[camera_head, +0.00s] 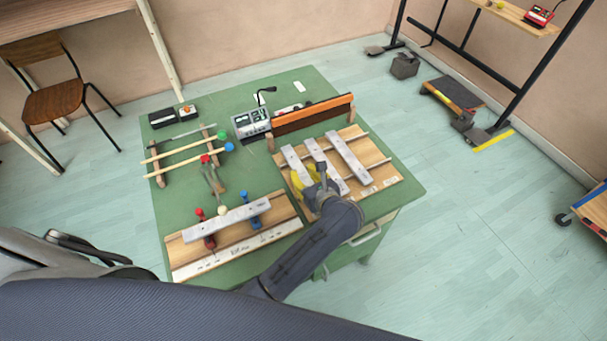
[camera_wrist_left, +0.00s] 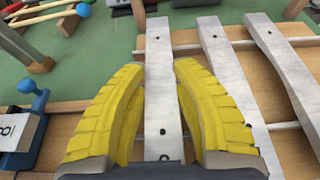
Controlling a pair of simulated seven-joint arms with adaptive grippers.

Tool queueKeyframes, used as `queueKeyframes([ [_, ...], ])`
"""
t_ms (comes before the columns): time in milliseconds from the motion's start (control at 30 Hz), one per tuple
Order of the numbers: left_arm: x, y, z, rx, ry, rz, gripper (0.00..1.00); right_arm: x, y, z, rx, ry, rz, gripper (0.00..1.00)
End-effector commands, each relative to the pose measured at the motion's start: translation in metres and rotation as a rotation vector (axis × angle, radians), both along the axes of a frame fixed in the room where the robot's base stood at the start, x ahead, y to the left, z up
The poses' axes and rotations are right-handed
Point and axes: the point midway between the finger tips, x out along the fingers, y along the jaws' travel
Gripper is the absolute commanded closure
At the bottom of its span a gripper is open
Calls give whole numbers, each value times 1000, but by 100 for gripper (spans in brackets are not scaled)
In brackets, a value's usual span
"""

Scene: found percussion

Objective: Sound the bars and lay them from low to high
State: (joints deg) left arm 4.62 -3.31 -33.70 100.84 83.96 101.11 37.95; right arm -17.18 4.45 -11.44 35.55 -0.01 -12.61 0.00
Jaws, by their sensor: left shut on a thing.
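My left gripper (camera_head: 303,181) has yellow fingers and is shut on the leftmost grey metal bar (camera_head: 291,158) of the right-hand wooden board (camera_head: 377,178). In the left wrist view the fingers (camera_wrist_left: 158,68) lie on both sides of this bar (camera_wrist_left: 158,40). A middle bar (camera_head: 316,150) and a right bar (camera_head: 348,158) lie beside it across thin rails. Another bar (camera_head: 232,216) lies across red and blue supports on the left-hand wooden board (camera_head: 270,234). Mallets with a green head (camera_head: 221,135), a blue head (camera_head: 229,147) and a red head (camera_head: 205,158) lie behind. My right gripper is out of view.
The green table (camera_head: 310,80) also holds a grey meter (camera_head: 251,122), a dark case (camera_head: 172,115) and an orange-topped panel (camera_head: 312,112) behind the right-hand board. A chair (camera_head: 50,80) stands off to the left.

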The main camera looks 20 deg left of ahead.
Motion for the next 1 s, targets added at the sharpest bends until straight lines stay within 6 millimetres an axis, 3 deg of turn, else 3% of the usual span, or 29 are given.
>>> queueKeyframes([
  [467,0,0,-7,1,0,0,100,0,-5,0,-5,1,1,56],
  [500,0,0,-7,1,0,0,70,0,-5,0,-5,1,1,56],
  [700,0,0,-7,1,-1,0,46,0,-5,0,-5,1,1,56],
  [1000,0,0,-8,0,1,0,45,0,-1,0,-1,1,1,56],
])
